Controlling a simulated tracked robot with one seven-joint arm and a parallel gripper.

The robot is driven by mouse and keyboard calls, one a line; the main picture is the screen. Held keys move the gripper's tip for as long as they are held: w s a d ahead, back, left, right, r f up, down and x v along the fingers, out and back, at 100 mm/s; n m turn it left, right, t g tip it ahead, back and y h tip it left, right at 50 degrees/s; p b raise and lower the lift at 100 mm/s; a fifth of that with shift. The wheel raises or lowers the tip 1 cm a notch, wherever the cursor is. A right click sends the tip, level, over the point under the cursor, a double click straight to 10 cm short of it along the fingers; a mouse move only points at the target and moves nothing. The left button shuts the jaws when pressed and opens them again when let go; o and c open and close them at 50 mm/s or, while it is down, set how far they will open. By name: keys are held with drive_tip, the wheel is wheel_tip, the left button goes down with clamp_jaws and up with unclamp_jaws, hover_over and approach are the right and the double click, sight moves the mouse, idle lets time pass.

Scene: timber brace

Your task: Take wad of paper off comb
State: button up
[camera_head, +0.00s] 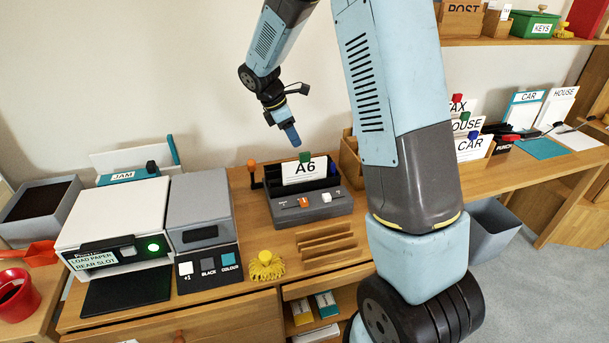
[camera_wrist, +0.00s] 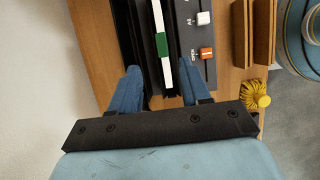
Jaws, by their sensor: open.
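The wad of paper (camera_head: 304,171) is a white sheaf marked A6 with a green clip on its top edge. It stands upright in a dark grey desk machine (camera_head: 318,212) with orange and white sliders. I cannot make out the comb itself. My gripper (camera_head: 290,133) is above the wad and apart from it, with blue fingers pointing down. In the wrist view my gripper (camera_wrist: 158,78) is open and empty, one finger on each side of the line of the wad, whose thin white edge (camera_wrist: 158,25) and green clip show.
A white printer (camera_head: 115,215) with a lit green button stands left of the machine. A yellow tufted thing (camera_head: 266,267) and a slotted wooden rack (camera_head: 328,246) lie in front. A card holder marked CAR (camera_head: 469,146) stands to the right, beyond my arm.

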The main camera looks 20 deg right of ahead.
sight(304, 153)
drive_tip(key=x, duration=0.5)
drive_tip(key=shift+s+d+x, duration=0.1)
drive_tip(key=shift+d+x, duration=0.05)
drive_tip(key=shift+x, duration=1.2)
drive_tip(key=shift+s+d+x, duration=0.1)
drive_tip(key=shift+d+x, duration=0.05)
drive_tip(key=shift+x, duration=1.2)
drive_tip(key=shift+r, duration=0.15)
clamp_jaws()
